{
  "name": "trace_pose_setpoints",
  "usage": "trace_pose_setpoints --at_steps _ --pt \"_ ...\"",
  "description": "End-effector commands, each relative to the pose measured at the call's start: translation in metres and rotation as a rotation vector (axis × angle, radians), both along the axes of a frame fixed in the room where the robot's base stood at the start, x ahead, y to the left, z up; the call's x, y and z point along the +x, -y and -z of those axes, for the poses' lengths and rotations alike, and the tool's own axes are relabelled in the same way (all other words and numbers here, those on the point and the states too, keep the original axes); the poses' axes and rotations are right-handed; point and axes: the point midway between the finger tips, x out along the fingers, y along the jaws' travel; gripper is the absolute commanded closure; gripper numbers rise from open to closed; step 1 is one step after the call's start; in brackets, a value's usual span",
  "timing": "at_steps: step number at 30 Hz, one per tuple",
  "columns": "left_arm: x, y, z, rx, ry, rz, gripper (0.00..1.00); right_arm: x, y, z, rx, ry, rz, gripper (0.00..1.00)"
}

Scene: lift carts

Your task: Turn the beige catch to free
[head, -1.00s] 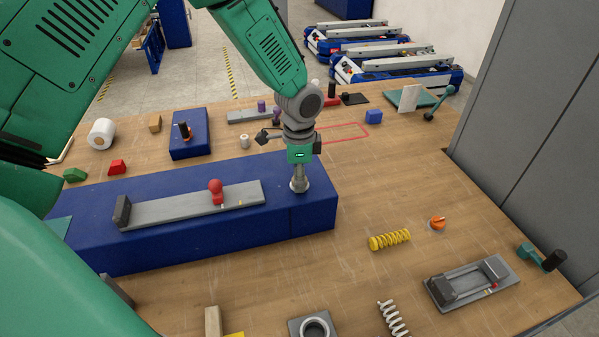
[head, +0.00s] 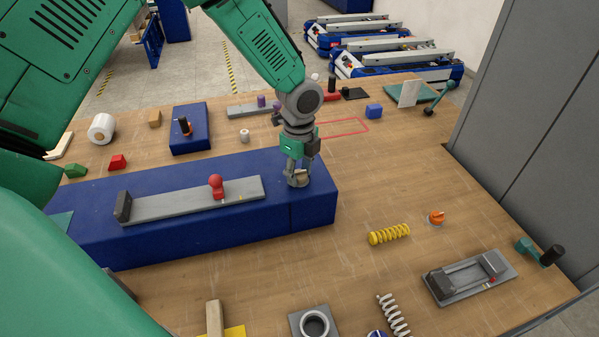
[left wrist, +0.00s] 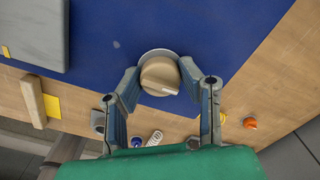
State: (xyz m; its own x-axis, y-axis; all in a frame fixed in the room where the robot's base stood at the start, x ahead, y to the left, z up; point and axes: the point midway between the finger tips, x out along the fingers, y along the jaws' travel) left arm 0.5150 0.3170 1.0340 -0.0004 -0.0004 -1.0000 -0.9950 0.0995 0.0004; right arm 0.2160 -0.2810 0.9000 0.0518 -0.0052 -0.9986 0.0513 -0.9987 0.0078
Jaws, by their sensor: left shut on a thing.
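The beige catch (left wrist: 160,75) is a round knob with a raised bar, on a pale round base on top of the blue block (head: 230,232). In the head view the catch (head: 300,178) shows only in part between my fingers near the block's right end. My left gripper (head: 298,180) points straight down over it. In the left wrist view my left gripper (left wrist: 158,82) has one finger on each side of the knob, shut on it. The bar slants slightly down to the right in that view. My right gripper is not in view.
A grey rail (head: 190,203) with a red ball-topped slider (head: 216,187) lies on the block to the left.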

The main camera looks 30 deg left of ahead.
Motion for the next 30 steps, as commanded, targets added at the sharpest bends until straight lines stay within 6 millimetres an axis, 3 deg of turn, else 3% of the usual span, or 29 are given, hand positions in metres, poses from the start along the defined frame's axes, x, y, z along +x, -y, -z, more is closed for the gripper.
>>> trace_pose_setpoints --at_steps 17,18,20,30 --pt "-0.0011 0.0 0.0018 0.0 -0.002 0.037 0.96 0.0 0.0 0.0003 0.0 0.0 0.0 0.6" --pt "-0.0011 0.0 0.0018 0.0 -0.002 0.037 0.64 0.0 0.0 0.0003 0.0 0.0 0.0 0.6" --pt "-0.001 0.0 0.0017 0.0 -0.002 0.036 0.47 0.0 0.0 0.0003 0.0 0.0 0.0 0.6" --pt "-0.0011 -0.0001 -0.0024 0.0 0.002 0.035 0.47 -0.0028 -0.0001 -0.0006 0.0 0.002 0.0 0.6"
